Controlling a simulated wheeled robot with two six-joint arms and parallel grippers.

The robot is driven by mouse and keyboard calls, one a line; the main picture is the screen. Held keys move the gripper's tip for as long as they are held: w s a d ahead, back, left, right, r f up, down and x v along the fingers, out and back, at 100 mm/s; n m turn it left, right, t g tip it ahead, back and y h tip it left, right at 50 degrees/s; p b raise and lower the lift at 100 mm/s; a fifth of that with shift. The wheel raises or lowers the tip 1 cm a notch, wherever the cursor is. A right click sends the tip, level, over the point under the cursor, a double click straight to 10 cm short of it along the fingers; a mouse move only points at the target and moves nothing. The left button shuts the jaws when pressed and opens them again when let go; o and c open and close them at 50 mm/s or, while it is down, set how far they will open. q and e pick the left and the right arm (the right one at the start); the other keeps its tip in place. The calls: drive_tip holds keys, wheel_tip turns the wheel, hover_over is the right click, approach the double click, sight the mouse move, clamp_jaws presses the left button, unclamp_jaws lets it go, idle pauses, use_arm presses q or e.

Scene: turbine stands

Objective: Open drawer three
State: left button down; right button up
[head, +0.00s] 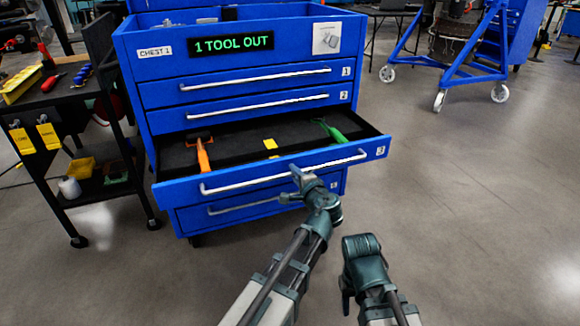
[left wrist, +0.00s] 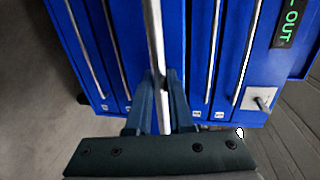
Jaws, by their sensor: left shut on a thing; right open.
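Drawer three (head: 375,155) of the blue tool chest is pulled out, with its dark tray showing. Its long silver handle (head: 240,183) runs across the front. My left gripper (head: 297,177) is shut on this handle, right of its middle. In the left wrist view the handle (left wrist: 154,35) passes between the fingers of the left gripper (left wrist: 161,82). My right gripper (head: 347,298) is open and empty, low in front of the chest and apart from it.
Drawers one (head: 235,88) and two (head: 240,113) above are closed. A black cart (head: 90,105) stands left.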

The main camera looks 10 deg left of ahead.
use_arm(q)
drive_tip(key=shift+f+v, duration=0.15)
drive_tip(key=shift+v, duration=0.7)
drive_tip(key=shift+f+v, duration=0.2)
drive_tip(key=shift+v, duration=0.7)
drive_tip(key=c, duration=0.8)
unclamp_jaws()
drive_tip(key=shift+s, duration=0.1)
